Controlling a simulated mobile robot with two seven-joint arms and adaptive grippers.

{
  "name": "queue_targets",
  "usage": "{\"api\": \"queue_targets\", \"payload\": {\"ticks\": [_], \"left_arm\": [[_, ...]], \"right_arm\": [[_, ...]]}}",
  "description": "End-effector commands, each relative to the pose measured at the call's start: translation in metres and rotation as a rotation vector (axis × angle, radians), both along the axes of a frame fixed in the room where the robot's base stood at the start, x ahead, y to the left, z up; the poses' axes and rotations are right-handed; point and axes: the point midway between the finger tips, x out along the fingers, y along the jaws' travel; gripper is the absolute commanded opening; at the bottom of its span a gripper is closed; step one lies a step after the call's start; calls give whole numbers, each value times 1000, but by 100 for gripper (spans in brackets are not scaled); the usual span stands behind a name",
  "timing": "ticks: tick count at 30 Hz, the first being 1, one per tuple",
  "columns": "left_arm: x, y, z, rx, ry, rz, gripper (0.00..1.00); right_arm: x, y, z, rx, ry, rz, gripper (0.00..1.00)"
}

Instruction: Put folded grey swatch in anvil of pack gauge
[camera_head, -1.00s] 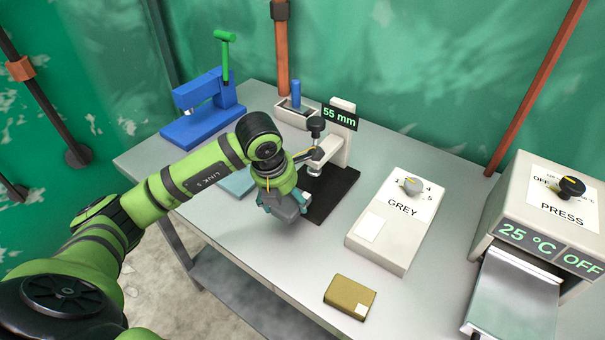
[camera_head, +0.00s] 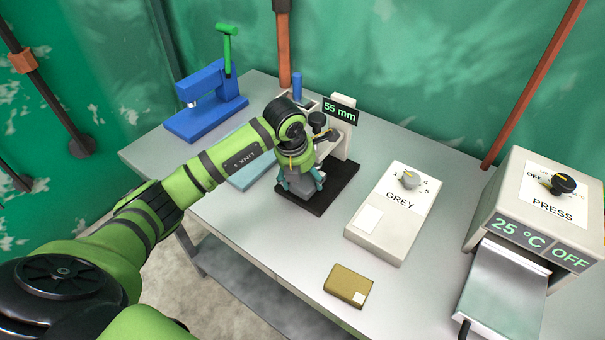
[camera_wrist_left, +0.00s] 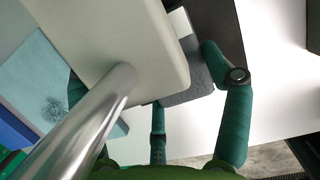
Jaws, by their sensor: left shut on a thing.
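The pack gauge (camera_head: 343,146) has a pale column, a "55 mm" display and a black base plate (camera_head: 342,187). My left gripper (camera_head: 301,186) is shut on the folded grey swatch, over the left front part of that plate. The swatch (camera_wrist_left: 190,88) shows in the left wrist view as a dark grey piece with a pale patch, between teal fingers (camera_wrist_left: 160,105). A large pale block and a metal rod of the gauge cover part of that view. My wrist hides the gauge's anvil, so I cannot tell whether the swatch touches it. My right gripper is not in view.
A light-blue flat piece (camera_head: 251,172) lies left of my gripper. A blue press-like tool (camera_head: 205,108) stands at the back left. A GREY dial box (camera_head: 385,240), a mustard folded swatch (camera_head: 348,285) and a heated press (camera_head: 535,220) are to the right. The table's front left is bare.

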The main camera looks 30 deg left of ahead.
Motion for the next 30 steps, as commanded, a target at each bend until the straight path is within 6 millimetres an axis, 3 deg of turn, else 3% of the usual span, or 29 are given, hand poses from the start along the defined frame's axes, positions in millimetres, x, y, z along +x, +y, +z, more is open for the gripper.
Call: {"api": "queue_targets", "payload": {"ticks": [2, 3, 4, 17, 21, 30], "left_arm": [[0, 0, -4, 0, 0, 0, 43], [0, 0, -2, 0, 0, 0, 94], [0, 0, -2, 0, 0, 0, 100], [0, 0, 2, -1, 0, 0, 100], [-3, 1, 11, 2, -7, -2, 100], [-60, 9, 8, 4, 0, -3, 100]], "right_arm": [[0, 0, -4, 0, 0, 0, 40], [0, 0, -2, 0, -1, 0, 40], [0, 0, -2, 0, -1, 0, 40], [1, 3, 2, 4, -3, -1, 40], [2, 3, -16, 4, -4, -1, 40], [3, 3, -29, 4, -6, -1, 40]]}}
